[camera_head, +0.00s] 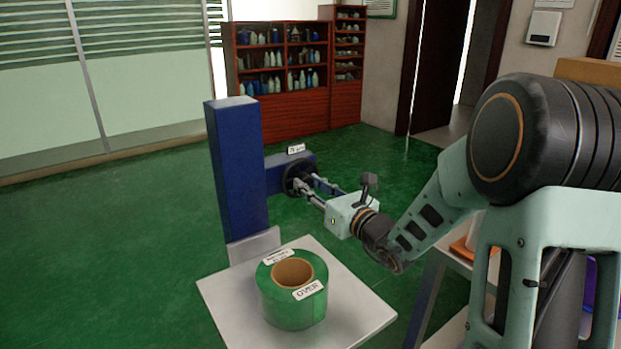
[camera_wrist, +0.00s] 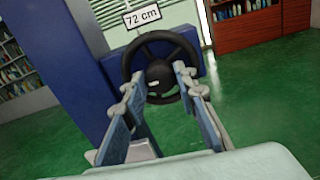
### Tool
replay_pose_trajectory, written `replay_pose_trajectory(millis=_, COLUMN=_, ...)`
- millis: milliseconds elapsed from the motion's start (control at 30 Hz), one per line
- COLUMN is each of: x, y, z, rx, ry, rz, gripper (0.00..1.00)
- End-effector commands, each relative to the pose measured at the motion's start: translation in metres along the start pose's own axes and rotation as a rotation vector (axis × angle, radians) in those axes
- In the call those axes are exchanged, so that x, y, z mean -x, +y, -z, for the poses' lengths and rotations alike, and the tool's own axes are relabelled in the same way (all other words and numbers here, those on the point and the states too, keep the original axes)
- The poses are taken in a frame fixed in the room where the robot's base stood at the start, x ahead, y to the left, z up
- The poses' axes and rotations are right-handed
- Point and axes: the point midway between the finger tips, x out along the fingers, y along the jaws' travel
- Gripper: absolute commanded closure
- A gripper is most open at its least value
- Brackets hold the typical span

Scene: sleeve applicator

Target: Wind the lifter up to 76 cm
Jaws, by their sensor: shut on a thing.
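The lifter is a blue column (camera_head: 236,165) with a white platform (camera_head: 222,300) at its foot. A black handwheel (camera_head: 297,180) sits on a blue side block (camera_head: 274,178); the handwheel (camera_wrist: 135,50) also shows in the wrist view. A white tag above it reads "72 cm" (camera_wrist: 142,16); its text is too small to read surely in the head view. My gripper (camera_head: 308,184) is level with the wheel. In the wrist view its fingers (camera_wrist: 167,68) reach both sides of the wheel's middle and are closed on it; the exact contact is unclear.
A green roll (camera_head: 291,312) with a brown core and an "OVER" label stands on the platform. Red shelves (camera_head: 296,112) with bottles stand at the back wall, beside a dark doorway. Green floor around the column is clear. A table edge lies beneath my arm at right.

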Motion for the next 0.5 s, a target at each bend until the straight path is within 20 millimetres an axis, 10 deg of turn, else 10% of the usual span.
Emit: replay_pose_trajectory(millis=500, x=0.0006, y=-0.0010, z=-0.0039, rx=-0.496, ry=0.004, rz=0.003, gripper=0.98)
